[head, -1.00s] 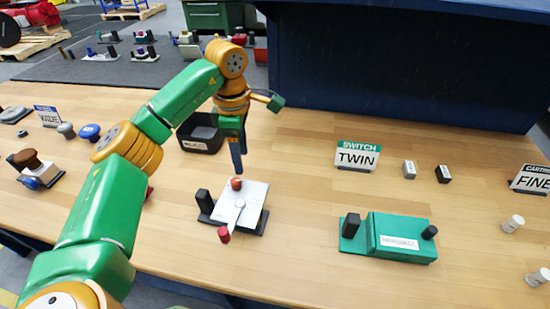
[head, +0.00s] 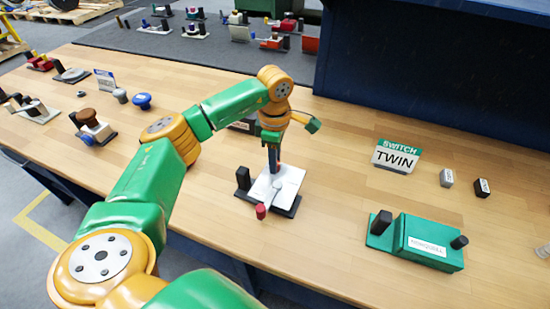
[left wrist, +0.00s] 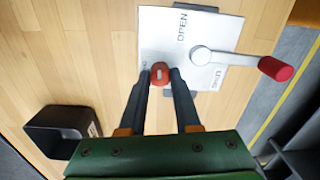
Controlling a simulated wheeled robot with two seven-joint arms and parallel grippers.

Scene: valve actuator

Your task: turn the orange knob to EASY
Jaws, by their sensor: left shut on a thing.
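A white plate (head: 288,186) on a dark base carries the orange-red knob. The knob (left wrist: 160,73) shows between the fingertips in the left wrist view; only a sliver shows beside a finger in the head view. My left gripper (left wrist: 160,74) points down at the plate and is shut on the knob; it also shows in the head view (head: 275,165). A lever with a red grip (left wrist: 275,69) sits on the same plate, beside the gripper. The plate reads "OPEN" near the lever; the lettering by the knob is partly hidden and I cannot read it. My right gripper is out of view.
A black bin (left wrist: 62,131) lies behind the plate. A green box (head: 428,242) and a "TWIN" sign (head: 396,157) are to the right. Bare table lies between them and the plate.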

